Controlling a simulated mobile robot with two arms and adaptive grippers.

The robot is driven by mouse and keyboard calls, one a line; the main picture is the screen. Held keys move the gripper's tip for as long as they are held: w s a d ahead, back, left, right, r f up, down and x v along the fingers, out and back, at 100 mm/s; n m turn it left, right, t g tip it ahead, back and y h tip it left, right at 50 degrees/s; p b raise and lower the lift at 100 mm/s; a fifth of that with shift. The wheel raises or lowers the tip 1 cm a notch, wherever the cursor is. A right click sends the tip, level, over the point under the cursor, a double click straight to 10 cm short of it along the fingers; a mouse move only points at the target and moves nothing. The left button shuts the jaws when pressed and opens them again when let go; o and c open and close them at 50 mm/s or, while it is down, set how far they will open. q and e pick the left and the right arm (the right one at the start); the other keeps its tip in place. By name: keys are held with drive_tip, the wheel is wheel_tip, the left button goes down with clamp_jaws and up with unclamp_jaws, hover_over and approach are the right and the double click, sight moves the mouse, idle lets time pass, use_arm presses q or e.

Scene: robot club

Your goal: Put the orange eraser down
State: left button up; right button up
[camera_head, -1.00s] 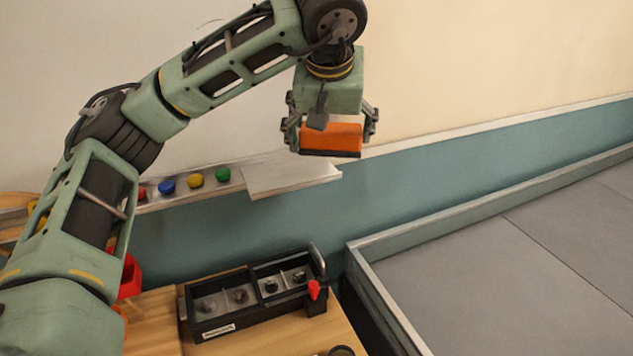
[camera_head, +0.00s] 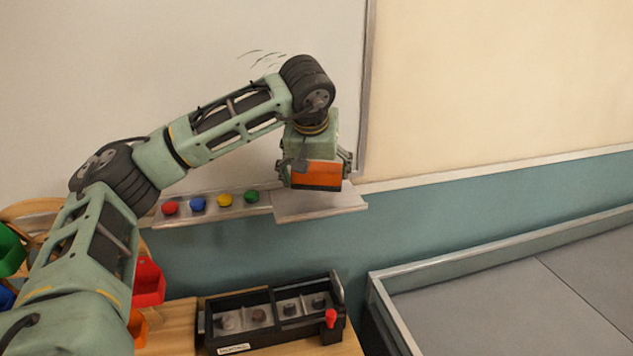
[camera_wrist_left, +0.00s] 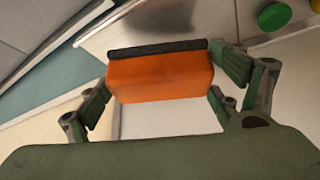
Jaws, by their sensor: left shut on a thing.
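The orange eraser (camera_head: 316,174) is a block with a dark felt strip along its lower side. My left gripper (camera_head: 315,172) is shut on it, with a finger at each end. In the head view the eraser is in front of or just above the plain light ledge (camera_head: 320,205) at the right end of the whiteboard tray; I cannot tell whether it touches. The left wrist view shows the eraser (camera_wrist_left: 160,80) between the fingers (camera_wrist_left: 160,85), with a shadow on the pale ledge (camera_wrist_left: 110,32) beyond. My right gripper is not in view.
Red, blue, yellow and green round magnets (camera_head: 225,200) sit on the tray left of the ledge. Below is a black compartment box (camera_head: 240,338) with a red knob on a wooden table. A walled grey arena (camera_head: 500,300) lies at right. Coloured bins (camera_head: 148,283) stand at left.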

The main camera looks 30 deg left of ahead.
sight(316, 184)
use_arm(q)
wheel_tip(316, 184, down, 3)
drive_tip(key=shift+r+p, duration=0.15)
drive_tip(key=shift+p, duration=0.2)
drive_tip(key=shift+a+f, duration=0.1)
drive_tip(key=shift+f, duration=0.4)
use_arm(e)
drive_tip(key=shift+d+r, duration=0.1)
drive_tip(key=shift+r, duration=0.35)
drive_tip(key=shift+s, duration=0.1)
use_arm(q)
drive_tip(key=o, duration=0.7)
drive_tip(key=shift+f, duration=0.15)
drive_tip(key=o, duration=0.3)
drive_tip(key=shift+o, duration=0.2)
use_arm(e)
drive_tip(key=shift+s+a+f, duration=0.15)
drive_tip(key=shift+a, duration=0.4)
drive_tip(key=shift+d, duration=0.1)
